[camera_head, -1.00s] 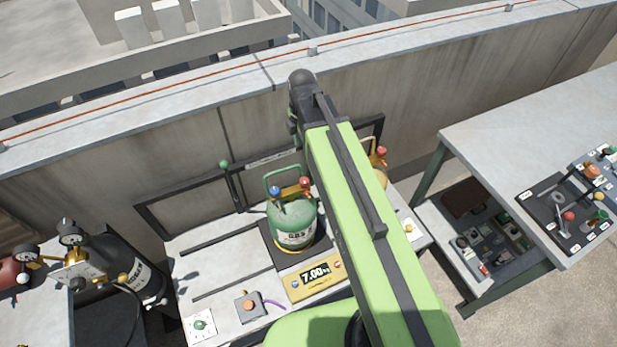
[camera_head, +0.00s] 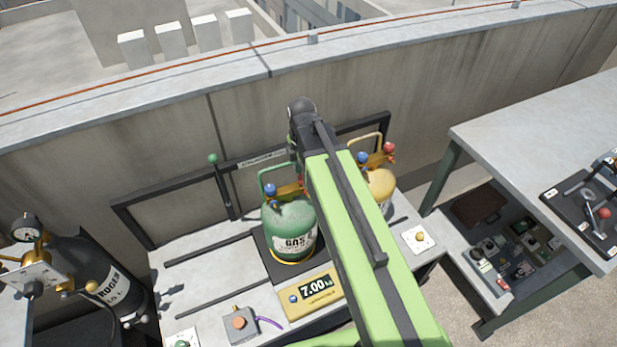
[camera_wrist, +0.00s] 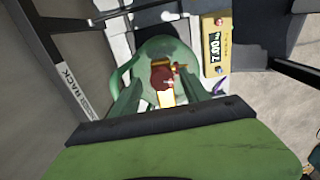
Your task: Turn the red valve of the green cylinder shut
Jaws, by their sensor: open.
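The green cylinder (camera_head: 290,222) stands upright on a dark scale plate, with a blue valve (camera_head: 270,190) on its left. Its red valve (camera_head: 301,181) is almost wholly hidden behind my arm in the head view. In the wrist view the red valve (camera_wrist: 162,77) shows above the green cylinder (camera_wrist: 165,45), on a brass fitting. My gripper (camera_wrist: 160,82) is open, with one dark green finger on each side of the red valve. I cannot tell whether a finger touches it. The gripper is hidden in the head view.
A yellow cylinder (camera_head: 380,184) with its own blue and red valves stands close on the right. The scale display (camera_head: 315,290) reads 7.00. A black rack frame (camera_head: 150,205) and green-knobbed lever (camera_head: 220,185) stand behind. A dark cylinder (camera_head: 95,275) is at left, a grey table (camera_head: 540,130) at right.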

